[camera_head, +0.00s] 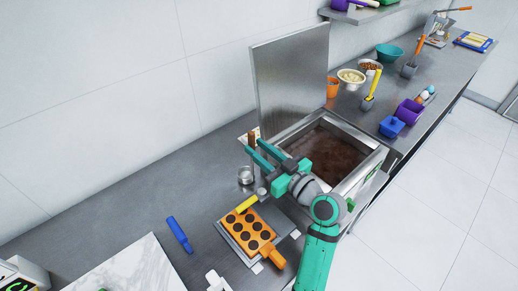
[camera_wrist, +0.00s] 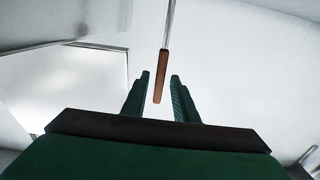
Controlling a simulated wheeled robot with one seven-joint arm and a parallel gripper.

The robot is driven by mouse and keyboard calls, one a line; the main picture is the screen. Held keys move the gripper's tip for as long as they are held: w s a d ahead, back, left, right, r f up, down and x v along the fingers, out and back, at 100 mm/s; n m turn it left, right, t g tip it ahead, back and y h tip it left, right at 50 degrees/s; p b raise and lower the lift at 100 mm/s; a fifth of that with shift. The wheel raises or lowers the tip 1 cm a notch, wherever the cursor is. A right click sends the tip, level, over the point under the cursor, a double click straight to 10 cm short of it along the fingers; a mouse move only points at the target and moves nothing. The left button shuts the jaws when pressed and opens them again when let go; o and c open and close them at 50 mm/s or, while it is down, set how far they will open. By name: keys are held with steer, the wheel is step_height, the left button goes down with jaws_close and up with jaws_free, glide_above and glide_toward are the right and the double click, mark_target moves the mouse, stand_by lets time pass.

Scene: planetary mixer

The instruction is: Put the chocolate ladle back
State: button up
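The ladle has a brown handle (camera_head: 252,138) on a thin metal rod. The handle also shows in the wrist view (camera_wrist: 160,84), between the two fingers of my gripper (camera_wrist: 161,77) with a gap on each side. In the head view my gripper (camera_head: 255,147) is open with its teal fingers at the handle, left of the chocolate tank (camera_head: 375,163). A small metal cup (camera_head: 246,176) below the fingers may be the ladle's bowl; the fingers hide the link between them. The tank is open and holds brown chocolate (camera_head: 325,155).
The raised metal lid (camera_head: 290,80) stands behind the tank. An orange mould (camera_head: 252,234) with a yellow-handled tool lies in front of my gripper. A blue tool (camera_head: 179,234) and a marble slab (camera_head: 130,268) lie to the left. The counter's left back part is clear.

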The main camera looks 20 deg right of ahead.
steer(key=shift+r, duration=0.1)
steer(key=shift+s+d+r, duration=0.1)
steer(key=shift+r, duration=0.05)
steer(key=v, duration=1.1)
steer(key=shift+s, duration=0.35)
steer(key=shift+d, duration=0.1)
